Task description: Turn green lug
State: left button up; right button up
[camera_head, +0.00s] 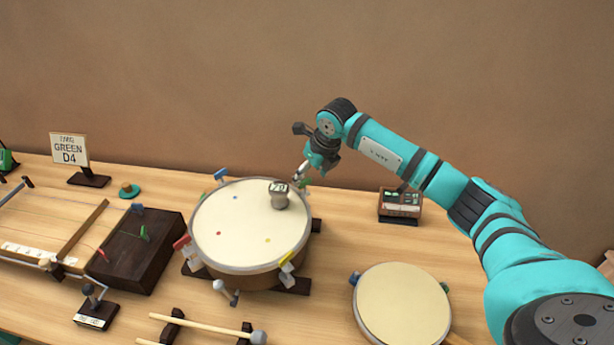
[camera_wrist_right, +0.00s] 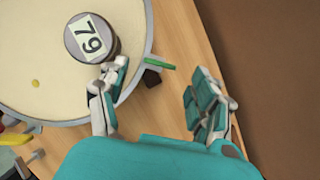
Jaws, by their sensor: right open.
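The large drum (camera_head: 238,225) with a cream skin sits on the table in the head view; its rim also shows in the right wrist view (camera_wrist_right: 148,40). The green lug (camera_wrist_right: 158,64) sticks out from the far right of its rim, and its tip shows in the head view (camera_head: 304,182). My right gripper (camera_wrist_right: 157,72) is open, its fingers on either side of the green lug and apart from it in the picture. In the head view my right gripper (camera_head: 300,172) is at the drum's far right edge. My left gripper is out of view.
A grey cylinder marked 79 (camera_head: 278,195) stands on the skin near the green lug. Red (camera_head: 182,242), blue (camera_head: 220,173) and yellow (camera_head: 286,258) lugs ring the drum. A sign (camera_head: 69,149) reads GREEN D4. A small drum (camera_head: 403,308) and a device (camera_head: 400,203) stand right.

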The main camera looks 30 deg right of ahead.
aim_at(306, 181)
jog(key=shift+x, duration=1.15)
jog(key=shift+w+f, duration=0.2)
jog(key=shift+f, duration=0.25)
jog(key=c, duration=1.2)
jog(key=shift+o, duration=0.2)
jog(key=shift+d+f+n+b, duration=0.1)
jog(key=shift+f+n+b, duration=0.1)
jog(key=shift+n+b, duration=0.6)
jog(key=shift+r+n+y+b, duration=0.15)
jog(key=shift+n+y+b, duration=0.25)
jog(key=shift+n+b, duration=0.1)
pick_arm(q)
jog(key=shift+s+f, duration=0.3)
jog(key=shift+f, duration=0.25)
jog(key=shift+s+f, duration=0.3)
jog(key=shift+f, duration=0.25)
pick_arm(e)
jog(key=shift+r, duration=0.1)
